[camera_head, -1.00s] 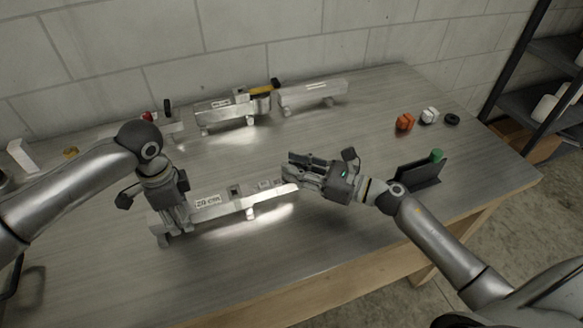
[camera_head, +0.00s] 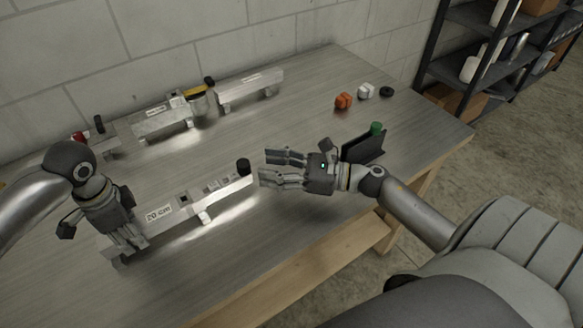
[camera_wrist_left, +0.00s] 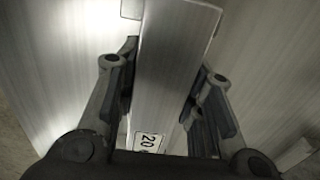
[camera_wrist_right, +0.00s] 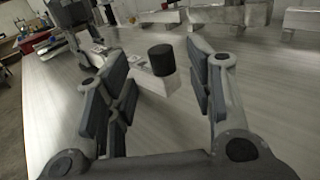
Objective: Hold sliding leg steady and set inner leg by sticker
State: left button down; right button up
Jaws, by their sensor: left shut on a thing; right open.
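The sliding leg (camera_head: 178,219) is a pale metal bar lying across the front of the table, with a white "20 cm" sticker (camera_head: 159,213). The sticker also shows, partly cut off, in the left wrist view (camera_wrist_left: 148,143). My left gripper (camera_head: 126,251) is shut on the leg's left end, a finger on each side of the bar. The inner leg (camera_head: 232,187) lies at the right end, with small labels near it and a black cap (camera_head: 243,167) on its tip. My right gripper (camera_head: 271,171) is open and empty, just right of the cap; the cap shows ahead between its fingers (camera_wrist_right: 160,100).
Other metal assemblies (camera_head: 163,122) stand along the back wall. An orange part (camera_head: 343,101), a white part (camera_head: 366,91) and a black ring (camera_head: 386,92) lie at the back right. A dark upright holder (camera_head: 362,146) with a green knob stands behind my right wrist.

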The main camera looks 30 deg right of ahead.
jog(key=v, duration=0.5)
pick_arm(q)
jog(key=c, duration=0.9)
grip_release()
